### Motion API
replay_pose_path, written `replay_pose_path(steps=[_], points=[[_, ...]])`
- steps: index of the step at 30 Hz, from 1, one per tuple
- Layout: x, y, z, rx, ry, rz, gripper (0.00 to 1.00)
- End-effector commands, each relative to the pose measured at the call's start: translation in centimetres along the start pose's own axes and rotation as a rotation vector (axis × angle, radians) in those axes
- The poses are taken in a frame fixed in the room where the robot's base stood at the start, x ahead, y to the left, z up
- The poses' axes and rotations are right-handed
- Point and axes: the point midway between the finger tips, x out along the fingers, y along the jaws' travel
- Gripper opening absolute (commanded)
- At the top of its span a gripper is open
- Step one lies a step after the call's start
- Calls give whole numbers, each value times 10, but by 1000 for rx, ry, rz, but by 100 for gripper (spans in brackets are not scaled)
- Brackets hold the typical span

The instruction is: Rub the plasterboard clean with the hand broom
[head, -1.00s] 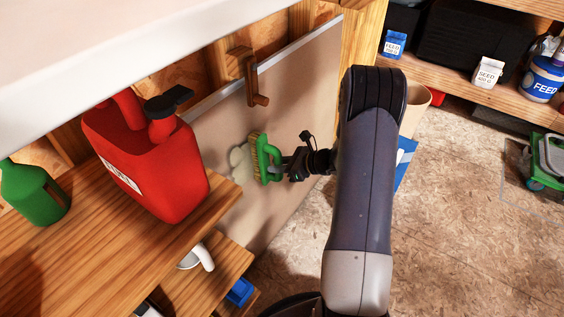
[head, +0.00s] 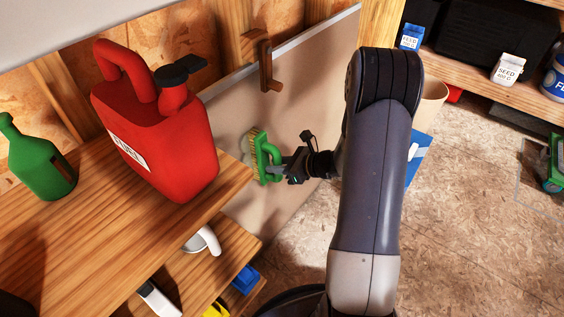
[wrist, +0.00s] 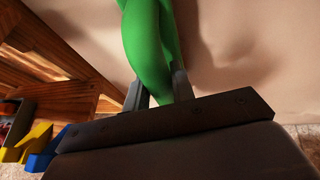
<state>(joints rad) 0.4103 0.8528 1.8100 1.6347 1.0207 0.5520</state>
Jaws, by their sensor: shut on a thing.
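The plasterboard (head: 312,95) is a large pale beige sheet standing upright against the timber wall in the head view. It also fills the upper right of the wrist view (wrist: 245,50), with soft shadows on it. My gripper (head: 281,169) is shut on the green handle of the hand broom (head: 266,160). The tan bristles face left, towards the board; I cannot tell whether they touch it. In the wrist view the green handle (wrist: 150,45) sits between the fingers, and the bristles are out of view.
A red fuel can (head: 160,135) and a green bottle (head: 38,165) stand on the wooden shelf (head: 110,230) at left, close to the broom. A wooden peg (head: 265,75) sticks out above the board. Feed shelves stand at the back right. The floor at right is mostly clear.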

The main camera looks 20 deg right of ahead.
Motion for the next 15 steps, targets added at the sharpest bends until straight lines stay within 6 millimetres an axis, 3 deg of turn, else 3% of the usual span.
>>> replay_pose_path(steps=[15], points=[[6,25,1,0,0,-1,0]])
